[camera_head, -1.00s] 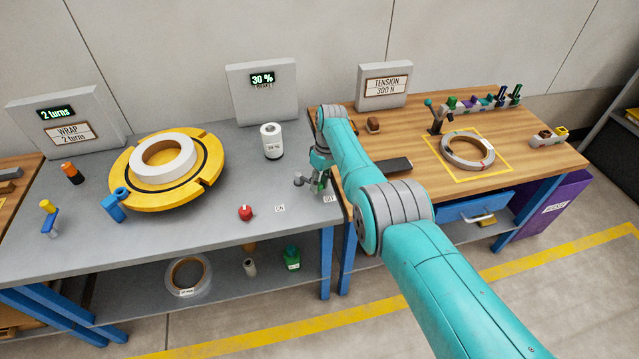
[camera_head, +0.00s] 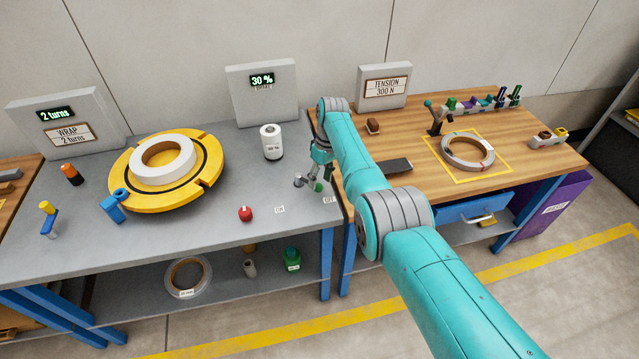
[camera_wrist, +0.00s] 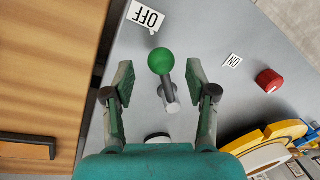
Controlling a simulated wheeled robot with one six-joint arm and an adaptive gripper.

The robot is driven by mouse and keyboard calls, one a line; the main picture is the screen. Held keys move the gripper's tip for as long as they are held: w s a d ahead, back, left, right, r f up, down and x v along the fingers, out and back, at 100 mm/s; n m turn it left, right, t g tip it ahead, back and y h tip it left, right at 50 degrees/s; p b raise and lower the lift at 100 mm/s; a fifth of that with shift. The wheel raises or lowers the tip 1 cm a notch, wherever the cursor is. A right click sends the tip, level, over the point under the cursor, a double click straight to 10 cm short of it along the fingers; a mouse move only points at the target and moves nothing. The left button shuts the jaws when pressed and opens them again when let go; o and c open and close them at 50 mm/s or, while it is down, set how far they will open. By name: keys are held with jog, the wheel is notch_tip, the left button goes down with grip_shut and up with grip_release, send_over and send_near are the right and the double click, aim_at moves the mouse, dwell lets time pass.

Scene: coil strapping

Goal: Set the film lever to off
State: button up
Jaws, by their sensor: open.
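The film lever (camera_wrist: 161,62) has a round green knob on a grey stem. In the wrist view it stands between my open fingers, with its knob on the side of the OFF label (camera_wrist: 146,16). The ON label (camera_wrist: 232,60) lies off to the right of the knob. My gripper (camera_wrist: 160,75) is open around the lever, with a visible gap on both sides of the knob. In the head view my gripper (camera_head: 311,181) is at the right front of the grey table, near the OFF label (camera_head: 329,199), and partly covers the lever.
A red knob (camera_head: 245,213) sits left of the ON label (camera_head: 279,209). A white cylinder (camera_head: 272,142) stands behind. A yellow turntable (camera_head: 207,158) with a white ring fills the table's left part. The wooden table (camera_head: 410,185) adjoins on the right.

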notch_tip(320, 180, up, 9)
jog(key=w+d, duration=0.1)
jog(key=shift+d+r, duration=0.2)
jog(key=shift+d, duration=0.05)
dwell(0.4)
